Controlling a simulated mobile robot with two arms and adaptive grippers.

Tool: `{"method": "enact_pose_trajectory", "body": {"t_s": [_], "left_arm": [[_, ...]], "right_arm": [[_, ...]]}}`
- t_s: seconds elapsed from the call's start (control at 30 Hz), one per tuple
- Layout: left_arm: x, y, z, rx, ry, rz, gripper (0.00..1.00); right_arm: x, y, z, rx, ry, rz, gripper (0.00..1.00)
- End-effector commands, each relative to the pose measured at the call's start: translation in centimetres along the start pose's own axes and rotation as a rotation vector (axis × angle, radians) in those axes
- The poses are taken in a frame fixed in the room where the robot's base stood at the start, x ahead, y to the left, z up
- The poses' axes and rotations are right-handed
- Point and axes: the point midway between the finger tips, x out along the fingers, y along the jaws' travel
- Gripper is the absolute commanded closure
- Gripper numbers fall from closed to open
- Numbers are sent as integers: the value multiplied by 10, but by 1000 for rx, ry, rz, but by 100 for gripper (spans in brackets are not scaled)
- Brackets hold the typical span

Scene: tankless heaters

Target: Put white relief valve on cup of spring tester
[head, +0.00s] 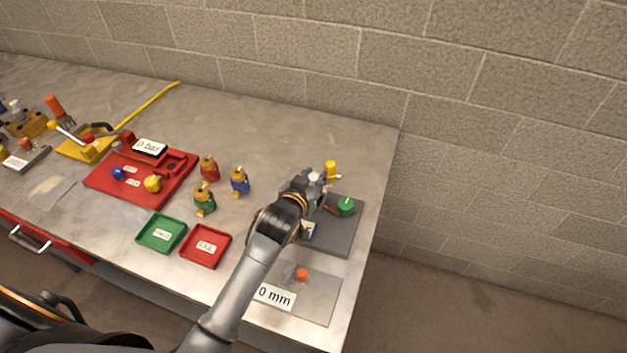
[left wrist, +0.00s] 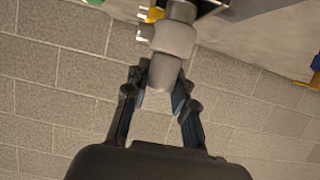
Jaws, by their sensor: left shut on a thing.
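My left gripper (head: 312,186) is at the right end of the bench, over a dark grey plate. It is shut on a white relief valve (head: 315,178), which sits between the fingertips in the left wrist view (left wrist: 172,45). The dark grey base (head: 345,236), apparently of the spring tester, carries a green round part (head: 346,206) and a yellow part (head: 331,168) stands behind it. My gripper hides much of the tester, and I cannot make out the cup or whether the valve touches it. My right gripper is not in view.
Red, blue and green relief valves (head: 239,182) stand left of my arm. A green tray (head: 162,233) and a red tray (head: 205,244) lie in front. A red "0 bar" fixture (head: 110,187) is farther left. A "0 mm" plate (head: 318,308) lies near the front edge. A block wall stands behind.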

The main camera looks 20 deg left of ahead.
Motion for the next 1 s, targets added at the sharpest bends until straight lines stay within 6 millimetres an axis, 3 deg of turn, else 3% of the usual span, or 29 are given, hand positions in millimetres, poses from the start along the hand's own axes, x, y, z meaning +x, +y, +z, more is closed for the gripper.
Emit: {"method": "enact_pose_trajectory", "body": {"t_s": [0.2, 0.53, 0.57, 0.67, 1.0], "left_arm": [[6, 0, 17, -1, 0, 1, 100], [8, 0, 21, -1, -1, 1, 100], [7, 0, 22, 0, -3, 1, 71], [7, 0, 21, 0, -3, 1, 52], [6, 0, 18, 0, -2, 1, 52]], "right_arm": [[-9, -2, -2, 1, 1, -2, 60], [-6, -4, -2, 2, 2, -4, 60], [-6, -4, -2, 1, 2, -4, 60], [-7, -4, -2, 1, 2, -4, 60], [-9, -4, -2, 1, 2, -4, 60]]}}
